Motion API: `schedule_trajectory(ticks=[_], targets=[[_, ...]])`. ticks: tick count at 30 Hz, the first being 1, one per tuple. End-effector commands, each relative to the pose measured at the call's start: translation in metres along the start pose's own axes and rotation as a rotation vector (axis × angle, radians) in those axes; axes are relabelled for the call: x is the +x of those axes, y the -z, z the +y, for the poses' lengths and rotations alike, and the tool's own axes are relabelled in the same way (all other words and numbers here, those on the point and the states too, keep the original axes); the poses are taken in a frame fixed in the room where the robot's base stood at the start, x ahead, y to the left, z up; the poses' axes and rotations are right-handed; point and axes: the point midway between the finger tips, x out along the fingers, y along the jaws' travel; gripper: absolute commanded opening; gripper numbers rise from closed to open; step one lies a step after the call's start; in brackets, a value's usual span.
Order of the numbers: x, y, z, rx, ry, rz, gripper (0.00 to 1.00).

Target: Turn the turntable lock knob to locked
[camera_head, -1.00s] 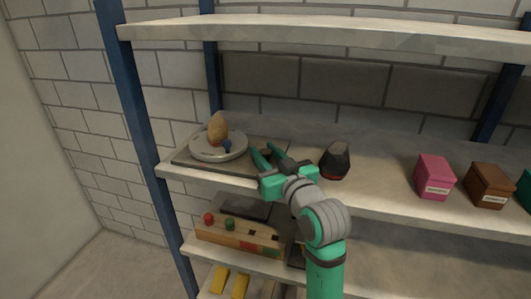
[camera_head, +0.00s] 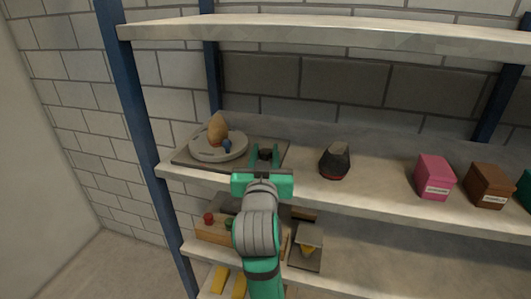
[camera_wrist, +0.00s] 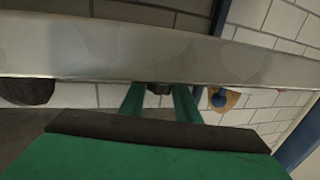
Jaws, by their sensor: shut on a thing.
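The round grey turntable (camera_head: 203,155) sits on a dark flat base (camera_head: 187,163) at the left of the middle shelf. A brown egg-shaped object (camera_head: 217,129) and a small blue piece (camera_head: 227,145) are on it. The dark lock knob (camera_head: 265,153) stands on the base's right part. My gripper (camera_head: 264,155) is shut on the knob, with a green finger on each side. In the wrist view the dark knob (camera_wrist: 159,88) shows between the fingers (camera_wrist: 159,98), partly hidden by the shelf edge. I cannot read any lock marking.
A black object with a red lower edge (camera_head: 335,160) stands right of the base. Pink (camera_head: 435,177) and brown (camera_head: 489,186) boxes are farther right. The shelf edge (camera_wrist: 200,58) crosses the wrist view. Lower shelves hold a wooden box (camera_head: 210,232) and yellow pieces (camera_head: 220,279).

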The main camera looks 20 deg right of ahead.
Motion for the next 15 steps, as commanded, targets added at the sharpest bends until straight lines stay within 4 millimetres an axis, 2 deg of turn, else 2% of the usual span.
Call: schedule_trajectory(ticks=[2, 15], targets=[[-0.0004, -0.0010, -0.0049, 0.000, -0.056, -0.003, 0.07], [0.0006, -0.0010, -0.0055, -0.002, -0.425, -0.004, 0.07]])
